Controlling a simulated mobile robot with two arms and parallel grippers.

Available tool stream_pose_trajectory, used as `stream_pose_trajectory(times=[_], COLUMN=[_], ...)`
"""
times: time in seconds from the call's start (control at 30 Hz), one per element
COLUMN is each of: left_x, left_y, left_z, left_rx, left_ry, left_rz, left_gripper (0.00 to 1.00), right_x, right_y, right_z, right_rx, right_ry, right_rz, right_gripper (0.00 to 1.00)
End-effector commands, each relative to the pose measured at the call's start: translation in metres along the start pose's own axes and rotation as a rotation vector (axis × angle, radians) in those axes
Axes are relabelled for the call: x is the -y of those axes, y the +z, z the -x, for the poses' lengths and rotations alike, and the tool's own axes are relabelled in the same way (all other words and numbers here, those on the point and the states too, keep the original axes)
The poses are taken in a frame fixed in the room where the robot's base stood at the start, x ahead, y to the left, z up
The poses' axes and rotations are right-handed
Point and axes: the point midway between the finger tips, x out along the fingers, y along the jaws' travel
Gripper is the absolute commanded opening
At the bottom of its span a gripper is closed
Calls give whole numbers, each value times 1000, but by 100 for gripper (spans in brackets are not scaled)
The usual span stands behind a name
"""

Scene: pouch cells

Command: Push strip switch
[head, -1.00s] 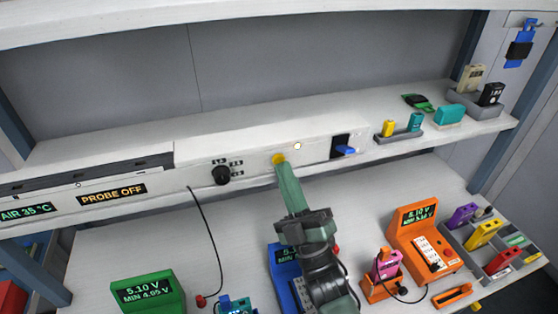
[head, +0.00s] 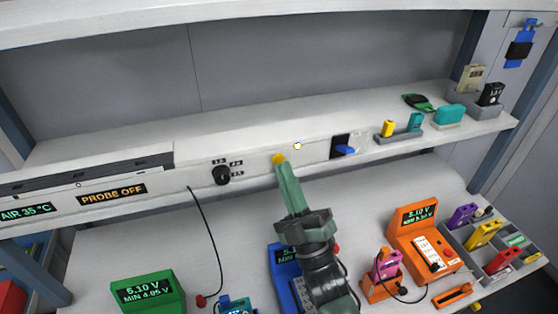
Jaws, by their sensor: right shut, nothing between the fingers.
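A long white strip (head: 245,156) runs along the shelf front. It carries a yellow round button (head: 278,158), a black rotary knob (head: 222,174) and a blue lever (head: 345,150) in a dark plate. My right gripper (head: 281,163) is shut and empty, with its greenish fingers pointing up at the yellow button. The fingertips overlap the button's lower edge; I cannot tell whether they touch it. A small pale round spot (head: 297,146) sits just right of the button. A display on the strip (head: 112,195) reads PROBE OFF. My left gripper is not in view.
Below stand a green meter (head: 148,291), a blue device (head: 284,270) partly behind my arm, and an orange meter (head: 424,240). Coloured cells sit in a grey tray (head: 492,270) at right. A black cable (head: 208,230) hangs from the strip. Holders stand on the shelf's right end.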

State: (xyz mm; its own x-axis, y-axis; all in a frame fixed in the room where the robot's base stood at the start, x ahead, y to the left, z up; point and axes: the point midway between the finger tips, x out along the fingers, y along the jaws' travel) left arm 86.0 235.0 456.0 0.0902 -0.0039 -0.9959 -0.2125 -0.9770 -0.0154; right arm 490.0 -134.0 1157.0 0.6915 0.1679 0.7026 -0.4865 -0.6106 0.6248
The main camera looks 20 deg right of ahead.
Motion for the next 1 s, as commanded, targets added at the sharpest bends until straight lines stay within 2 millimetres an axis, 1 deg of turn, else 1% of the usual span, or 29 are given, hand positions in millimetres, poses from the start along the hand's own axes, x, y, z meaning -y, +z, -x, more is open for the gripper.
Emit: stream_pose_trajectory(times=[0.3, 0.6, 1.0], left_x=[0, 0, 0], left_y=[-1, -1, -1], left_z=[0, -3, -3], left_rx=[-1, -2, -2], left_ry=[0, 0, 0], left_rz=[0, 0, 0], left_gripper=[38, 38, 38], right_x=[0, 4, 5], right_y=[0, 5, 5], right_z=[0, -6, -7], right_rx=[0, 0, 1], right_ry=[0, 0, 0], right_rz=[0, 0, 0], right_gripper=[0, 0, 0])
